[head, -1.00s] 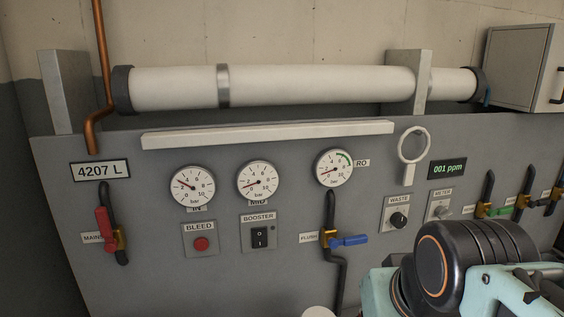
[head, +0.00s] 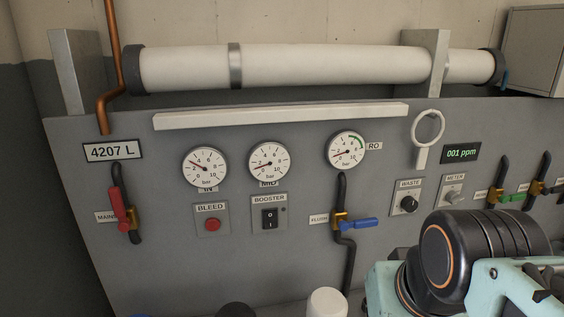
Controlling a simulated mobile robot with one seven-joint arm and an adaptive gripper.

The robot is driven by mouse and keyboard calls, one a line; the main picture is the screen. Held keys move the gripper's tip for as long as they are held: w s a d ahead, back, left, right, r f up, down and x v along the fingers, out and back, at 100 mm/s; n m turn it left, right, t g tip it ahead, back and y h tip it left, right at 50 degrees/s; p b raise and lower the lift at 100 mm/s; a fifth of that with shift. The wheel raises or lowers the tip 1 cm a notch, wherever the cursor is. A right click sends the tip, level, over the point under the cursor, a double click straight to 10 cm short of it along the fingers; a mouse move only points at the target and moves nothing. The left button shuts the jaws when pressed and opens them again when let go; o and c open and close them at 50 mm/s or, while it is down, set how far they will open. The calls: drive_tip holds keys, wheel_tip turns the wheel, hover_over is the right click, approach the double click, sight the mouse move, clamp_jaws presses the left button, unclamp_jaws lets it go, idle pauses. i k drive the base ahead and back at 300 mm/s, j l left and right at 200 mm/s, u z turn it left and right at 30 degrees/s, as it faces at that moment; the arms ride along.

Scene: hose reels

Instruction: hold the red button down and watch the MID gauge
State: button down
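The red button (head: 212,224) sits on a small plate labelled BLEED, under the left gauge on the grey panel. Nothing touches it. The MID gauge (head: 270,163) is the middle of three round white gauges, above the BOOSTER plate. Its red needle points to the lower left, near the low end of the scale. My arm (head: 485,255) shows at the lower right, in front of the panel. My gripper is not in the picture.
The IN gauge (head: 205,167) and RO gauge (head: 346,151) flank the MID gauge. The BOOSTER switch (head: 270,219) is right of the button. A red-handled MAINS valve (head: 120,210) and blue FLUSH lever (head: 359,223) stick out. A white cylinder (head: 327,302) stands at the bottom.

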sight(212, 224)
drive_tip(key=j+u, duration=0.35)
drive_tip(key=j, duration=1.5)
drive_tip(key=l+z, duration=0.15)
drive_tip(key=j+u, duration=0.15)
drive_tip(key=k, duration=0.05)
